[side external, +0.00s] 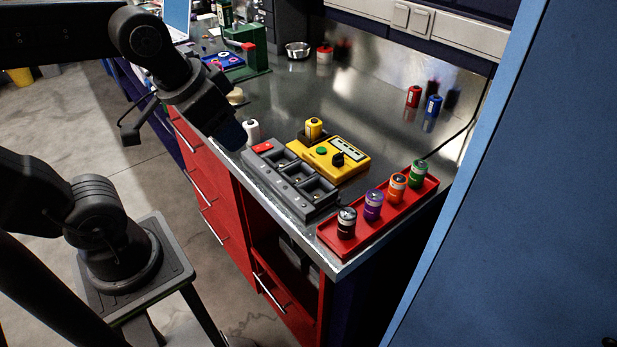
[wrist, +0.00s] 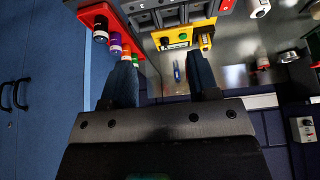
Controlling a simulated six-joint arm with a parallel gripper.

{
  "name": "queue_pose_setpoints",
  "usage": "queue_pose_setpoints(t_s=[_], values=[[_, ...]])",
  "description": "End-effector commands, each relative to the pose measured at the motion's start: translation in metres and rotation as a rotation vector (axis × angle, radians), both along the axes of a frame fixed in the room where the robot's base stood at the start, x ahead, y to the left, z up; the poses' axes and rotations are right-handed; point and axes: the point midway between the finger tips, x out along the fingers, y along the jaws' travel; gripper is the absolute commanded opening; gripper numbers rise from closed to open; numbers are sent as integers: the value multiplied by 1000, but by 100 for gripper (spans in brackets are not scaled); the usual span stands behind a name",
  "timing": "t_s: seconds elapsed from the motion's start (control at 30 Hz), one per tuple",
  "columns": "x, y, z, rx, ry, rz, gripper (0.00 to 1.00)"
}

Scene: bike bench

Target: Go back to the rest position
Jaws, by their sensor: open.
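My gripper (side external: 230,136) hangs over the bench's left edge, beside the grey charger (side external: 262,183). In the wrist view its two dark fingers are apart (wrist: 162,72), with nothing held between them. A white battery (side external: 252,132) stands near the gripper tip. A red tray (side external: 333,240) at the front right holds upright black (side external: 347,223), purple (side external: 373,205), orange (side external: 396,187) and green (side external: 417,174) batteries.
Red (side external: 414,96) and blue (side external: 433,106) batteries stand by the back panel. A red-and-white battery (side external: 324,55) and a metal bowl (side external: 298,50) stand further back. A green device (side external: 248,60) is at the far left. The bench middle is clear. A blue panel (side external: 500,220) rises at right.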

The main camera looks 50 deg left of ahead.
Motion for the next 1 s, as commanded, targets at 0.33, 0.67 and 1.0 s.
queue_pose_setpoints(t_s=[0.33, 0.67, 1.0], values=[[-15, 1, -10, -10, -34, 24, 55], [-15, 1, -10, -10, -34, 22, 55], [-15, 1, -10, -10, -33, 22, 55]])
